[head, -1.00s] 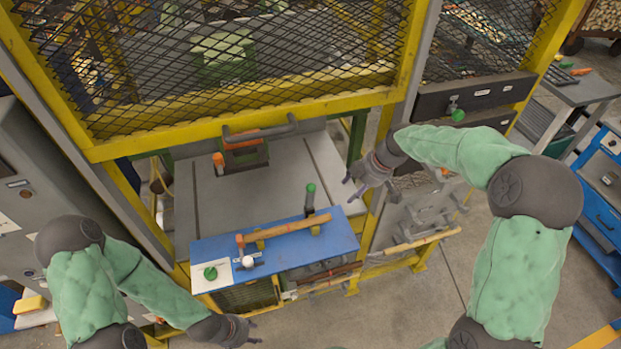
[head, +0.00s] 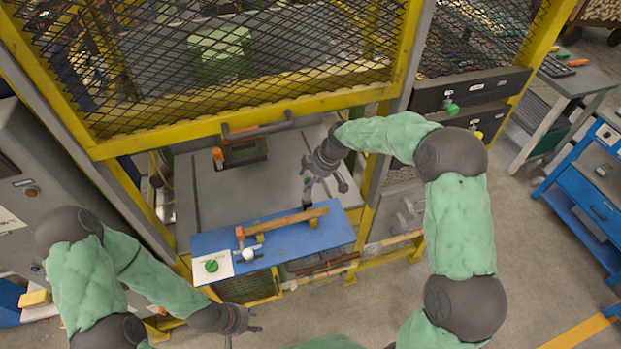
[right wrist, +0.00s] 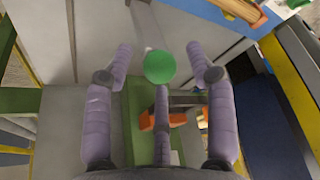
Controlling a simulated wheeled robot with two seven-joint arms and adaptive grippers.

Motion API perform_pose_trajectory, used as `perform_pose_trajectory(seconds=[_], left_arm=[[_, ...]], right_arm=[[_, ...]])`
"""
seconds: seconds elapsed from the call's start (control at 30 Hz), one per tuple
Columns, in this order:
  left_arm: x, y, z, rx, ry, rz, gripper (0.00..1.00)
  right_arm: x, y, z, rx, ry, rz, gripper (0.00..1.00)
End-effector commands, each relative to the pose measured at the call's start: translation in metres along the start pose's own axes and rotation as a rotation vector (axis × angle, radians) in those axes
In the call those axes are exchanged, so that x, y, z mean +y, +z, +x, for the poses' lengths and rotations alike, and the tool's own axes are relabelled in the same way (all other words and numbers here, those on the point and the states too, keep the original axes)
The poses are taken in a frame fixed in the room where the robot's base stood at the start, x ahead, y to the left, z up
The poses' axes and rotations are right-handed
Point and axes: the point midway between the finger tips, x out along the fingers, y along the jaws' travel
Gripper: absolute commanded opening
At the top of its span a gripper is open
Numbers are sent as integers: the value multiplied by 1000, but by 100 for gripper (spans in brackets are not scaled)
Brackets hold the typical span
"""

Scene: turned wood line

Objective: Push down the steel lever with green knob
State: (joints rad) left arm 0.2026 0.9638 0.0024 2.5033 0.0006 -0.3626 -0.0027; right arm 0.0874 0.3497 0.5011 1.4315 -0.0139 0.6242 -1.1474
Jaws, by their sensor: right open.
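The steel lever (right wrist: 147,25) with its round green knob (right wrist: 160,67) shows in the right wrist view. The knob lies between the spread fingers of my right gripper (right wrist: 160,55), with visible gaps on both sides. In the head view my right gripper (head: 325,184) is open beside and over the lever, above the right part of the blue panel.
The blue panel (head: 285,243) carries a wooden bar (head: 285,222), an orange-topped post (head: 240,234), a white ball (head: 248,254) and a green button (head: 211,265). A yellow mesh guard (head: 240,113) stands behind. Another green knob (head: 452,109) is on the drawer front at right.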

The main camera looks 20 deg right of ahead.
Motion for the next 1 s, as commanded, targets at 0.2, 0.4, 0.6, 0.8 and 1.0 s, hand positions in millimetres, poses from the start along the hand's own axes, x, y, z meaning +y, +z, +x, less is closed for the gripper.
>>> perform_pose_trajectory(seconds=[0.2,0.4,0.6,0.8,1.0], left_arm=[[0,0,0,0,0,0,40],[0,0,0,0,0,0,40],[0,0,0,0,0,0,40],[0,0,1,0,0,0,40],[-4,0,12,0,0,0,40]], right_arm=[[0,0,4,1,1,0,56],[0,0,4,0,1,0,42],[0,0,4,0,0,0,0],[-1,1,5,2,2,-2,0],[-5,4,7,22,31,-13,0]])
